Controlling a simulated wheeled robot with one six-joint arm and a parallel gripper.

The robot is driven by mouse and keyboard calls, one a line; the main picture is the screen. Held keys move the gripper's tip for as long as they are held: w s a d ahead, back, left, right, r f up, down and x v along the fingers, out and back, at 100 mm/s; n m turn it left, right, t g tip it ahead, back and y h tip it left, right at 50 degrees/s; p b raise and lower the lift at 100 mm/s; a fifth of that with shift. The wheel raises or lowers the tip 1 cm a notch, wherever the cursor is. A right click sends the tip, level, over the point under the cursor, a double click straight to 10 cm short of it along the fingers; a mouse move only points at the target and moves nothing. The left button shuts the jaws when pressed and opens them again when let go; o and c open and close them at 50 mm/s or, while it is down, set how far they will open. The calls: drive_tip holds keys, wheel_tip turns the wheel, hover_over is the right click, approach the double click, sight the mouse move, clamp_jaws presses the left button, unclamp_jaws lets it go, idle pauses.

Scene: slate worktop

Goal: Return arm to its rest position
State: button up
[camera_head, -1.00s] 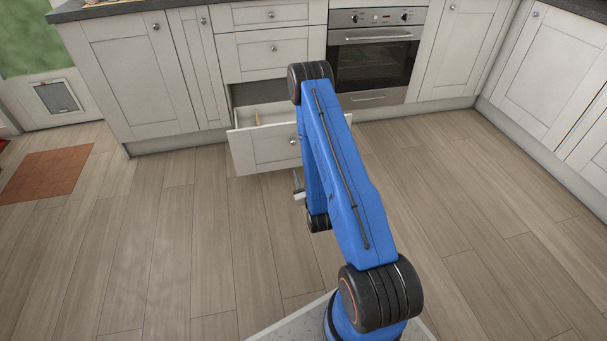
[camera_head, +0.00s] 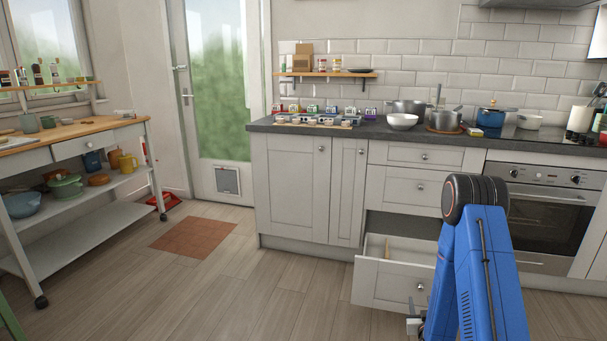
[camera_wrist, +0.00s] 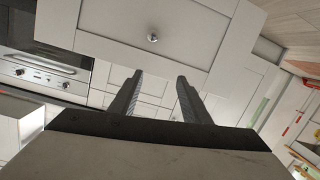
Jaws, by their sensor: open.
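My blue arm stands folded at the lower right of the head view. Part of my gripper (camera_head: 414,322) shows low beside the arm, in front of the open bottom drawer (camera_head: 380,284). In the wrist view my gripper (camera_wrist: 158,80) has its two dark fingers apart with nothing between them. A white drawer front with a round knob (camera_wrist: 152,38) lies beyond the fingertips, apart from them.
The oven (camera_head: 545,215) is at the right. A trolley (camera_head: 75,225) stands at the left.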

drive_tip(key=s+a+r+g+y, duration=0.1)
drive_tip(key=s+a+r+g, duration=0.15)
drive_tip(key=r, duration=0.55)
drive_tip(key=s+a+r+g+y, duration=0.1)
drive_tip(key=s+a+r, duration=0.3)
drive_tip(key=r, duration=0.4)
drive_tip(key=s+a+r+g+y, duration=0.1)
drive_tip(key=s+a+r+g, duration=0.15)
drive_tip(key=r, duration=0.55)
drive_tip(key=s+a+r+g, duration=0.1)
drive_tip(key=s+a+r, duration=0.1)
drive_tip(key=s, duration=0.9)
drive_tip(key=s+a+r+g, duration=0.2)
drive_tip(key=s+r, duration=0.3)
drive_tip(key=s, duration=0.7)
drive_tip(key=s+a+r+g, duration=0.1)
drive_tip(key=s+a+r, duration=0.1)
drive_tip(key=s, duration=1)
drive_tip(key=shift+r+n+g+y, duration=0.3)
drive_tip(key=shift+r+g+y, duration=0.1)
drive_tip(key=shift+r, duration=0.45)
